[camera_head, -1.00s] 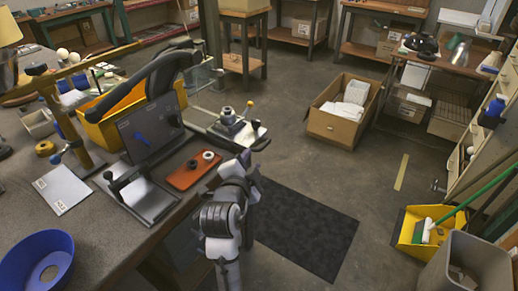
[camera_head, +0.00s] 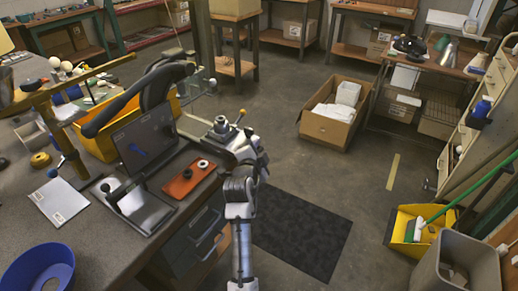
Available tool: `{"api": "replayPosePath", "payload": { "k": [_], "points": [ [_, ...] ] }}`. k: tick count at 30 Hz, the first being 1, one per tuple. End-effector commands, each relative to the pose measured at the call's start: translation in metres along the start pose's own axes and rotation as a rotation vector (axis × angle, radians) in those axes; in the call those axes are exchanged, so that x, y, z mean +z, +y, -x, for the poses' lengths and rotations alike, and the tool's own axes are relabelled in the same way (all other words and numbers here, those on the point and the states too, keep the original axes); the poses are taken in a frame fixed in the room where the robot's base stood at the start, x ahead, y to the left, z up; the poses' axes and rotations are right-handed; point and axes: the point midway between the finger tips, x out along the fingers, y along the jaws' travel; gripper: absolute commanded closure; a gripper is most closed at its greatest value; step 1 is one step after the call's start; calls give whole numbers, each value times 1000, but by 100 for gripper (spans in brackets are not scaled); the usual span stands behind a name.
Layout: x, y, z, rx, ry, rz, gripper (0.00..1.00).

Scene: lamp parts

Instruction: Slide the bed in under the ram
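A grey plate (camera_head: 192,128) with a metal block (camera_head: 221,124) and a yellow-tipped lever (camera_head: 242,112) sits at the far right end of the workbench. I cannot tell for sure whether this is the bed. A black curved arm (camera_head: 155,85) rises over the bench to its left; I cannot make out a ram. A hinged dark panel (camera_head: 147,139) stands open behind a flat grey plate (camera_head: 146,208) with a ball-ended handle. My gripper (camera_head: 246,143) is beside the metal block and overlaps it in view. Its fingers are too small and hidden to read.
A yellow bin (camera_head: 98,142), white sheet (camera_head: 58,200) and blue bowl (camera_head: 38,270) are on the workbench (camera_head: 105,245). An open cardboard box (camera_head: 322,128) stands on the floor beyond a dark mat (camera_head: 300,230).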

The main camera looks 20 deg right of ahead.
Motion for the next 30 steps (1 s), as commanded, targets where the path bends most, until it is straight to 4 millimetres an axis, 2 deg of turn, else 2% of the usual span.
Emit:
{"api": "replayPosePath", "payload": {
  "k": [9, 17, 25, 30],
  "points": [
    [0, 0, -3, 0, -1, 0, 67],
    [1, 1, -3, 3, -1, 1, 100],
    [3, 3, -4, 7, -2, 3, 100],
    [20, -6, -11, 6, -5, 4, 100]
  ]
}}
